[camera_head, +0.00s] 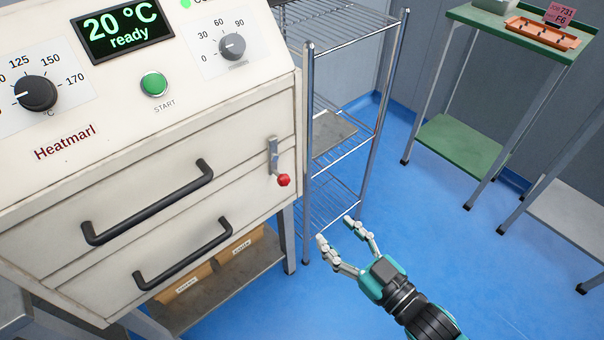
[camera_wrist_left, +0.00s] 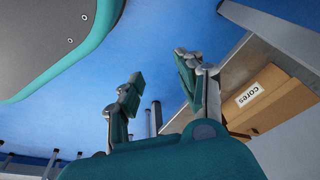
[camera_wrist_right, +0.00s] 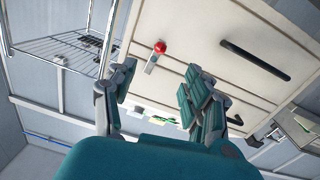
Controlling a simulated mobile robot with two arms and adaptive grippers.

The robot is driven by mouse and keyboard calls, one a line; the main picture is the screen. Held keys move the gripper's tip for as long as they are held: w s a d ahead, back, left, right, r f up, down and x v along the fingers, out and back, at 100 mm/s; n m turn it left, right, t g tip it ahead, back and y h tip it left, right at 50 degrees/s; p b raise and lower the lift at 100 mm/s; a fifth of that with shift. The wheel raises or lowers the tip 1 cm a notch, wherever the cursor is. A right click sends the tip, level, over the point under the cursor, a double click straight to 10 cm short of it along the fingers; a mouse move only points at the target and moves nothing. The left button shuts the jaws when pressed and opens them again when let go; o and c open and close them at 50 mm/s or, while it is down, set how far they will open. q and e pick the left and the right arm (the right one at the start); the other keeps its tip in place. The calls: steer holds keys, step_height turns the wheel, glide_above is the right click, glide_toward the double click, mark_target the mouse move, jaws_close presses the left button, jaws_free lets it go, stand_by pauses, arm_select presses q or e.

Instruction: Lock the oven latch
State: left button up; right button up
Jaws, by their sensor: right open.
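The oven (camera_head: 150,180) stands at the left of the head view, its front closed. The oven latch (camera_head: 273,155) is a grey metal lever with a red knob (camera_head: 284,180) at its lower end, on the right side of the front. In the right wrist view the latch (camera_wrist_right: 151,64) and red knob (camera_wrist_right: 160,47) appear beyond the fingers. My right gripper (camera_head: 334,230) is open and empty, below and right of the knob, apart from it. My left gripper (camera_wrist_left: 160,70) is open and empty in the left wrist view, outside the head view.
Two black handles (camera_head: 150,205) (camera_head: 185,256) stick out from the oven front. A wire rack (camera_head: 308,150) stands close to the oven's right. A cardboard box (camera_wrist_left: 265,98) sits on the shelf below. A green table (camera_head: 520,30) is at the back right. Blue floor between is free.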

mark_target(285, 179)
steer(key=x, duration=1.1)
steer(key=r+b+x, duration=0.1)
steer(key=x, duration=0.4)
steer(key=shift+a, duration=0.45)
steer(key=shift+w+a, duration=0.2)
steer(key=shift+w, duration=0.15)
arm_select(q)
steer(key=r, duration=0.1)
steer(key=w+r, duration=0.2)
steer(key=r, duration=0.1)
steer(key=shift+d, duration=0.1)
steer(key=shift+s, duration=0.2)
arm_select(e)
steer(key=c, duration=0.5)
jaws_close()
arm_select(q)
steer(key=shift+s+f+p, duration=0.3)
steer(key=shift+s+f, duration=0.05)
steer(key=shift+f, duration=0.6)
steer(key=shift+s+f+p, duration=0.25)
steer(key=shift+s+f, duration=0.05)
steer(key=shift+f, duration=0.6)
arm_select(e)
steer(key=shift+w+d+f+n, duration=0.1)
steer(key=shift+w+d+n, duration=0.05)
steer(key=shift+n, duration=0.55)
